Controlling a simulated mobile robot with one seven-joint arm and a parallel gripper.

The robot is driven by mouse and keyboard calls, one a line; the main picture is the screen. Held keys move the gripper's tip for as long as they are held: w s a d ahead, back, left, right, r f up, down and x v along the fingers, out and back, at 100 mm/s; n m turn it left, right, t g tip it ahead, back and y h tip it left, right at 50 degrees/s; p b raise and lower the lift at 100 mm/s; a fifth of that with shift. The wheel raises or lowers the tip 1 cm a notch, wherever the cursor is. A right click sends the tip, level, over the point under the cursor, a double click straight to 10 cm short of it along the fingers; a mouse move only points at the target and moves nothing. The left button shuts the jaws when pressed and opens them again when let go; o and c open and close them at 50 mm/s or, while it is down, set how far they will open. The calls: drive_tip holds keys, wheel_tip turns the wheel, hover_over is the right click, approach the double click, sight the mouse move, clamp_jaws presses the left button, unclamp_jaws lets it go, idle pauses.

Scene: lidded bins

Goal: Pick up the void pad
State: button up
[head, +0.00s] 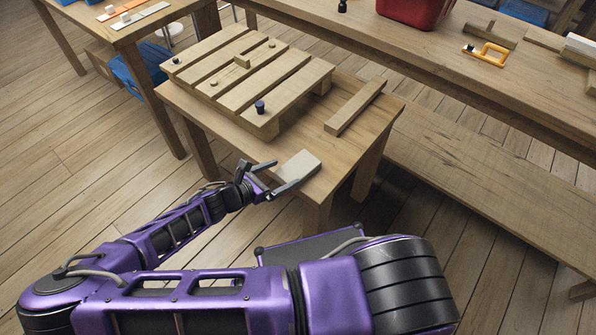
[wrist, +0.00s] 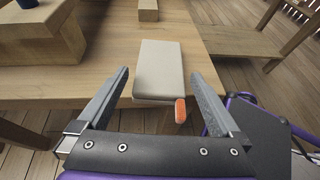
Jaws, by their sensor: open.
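A flat pale grey-beige block, which I take to be the void pad (head: 301,165), lies at the near corner of the small wooden table. In the wrist view the pad (wrist: 160,66) shows its broad top and a small orange piece at its near right end, by the table edge. My gripper (head: 287,173) is at this corner, at the pad's near end. In the wrist view my gripper (wrist: 160,73) is open and empty, with one finger on each side of the pad and gaps between. I cannot tell its exact height above the table.
A slatted wooden pallet (head: 245,75) with small pegs and blocks stands behind the pad. A wooden bar (head: 355,106) lies on the table (head: 222,122) to the right. A long workbench (head: 440,62) with a red bin (head: 415,10) and an orange-handled tool (head: 487,54) stands beyond.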

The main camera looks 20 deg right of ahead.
sight(298, 167)
drive_tip(key=b+x, duration=0.1)
drive_tip(key=x, duration=0.6)
drive_tip(key=shift+d+f, duration=0.1)
drive_tip(key=shift+d, duration=0.05)
drive_tip(key=shift+c, duration=0.3)
drive_tip(key=c, duration=1)
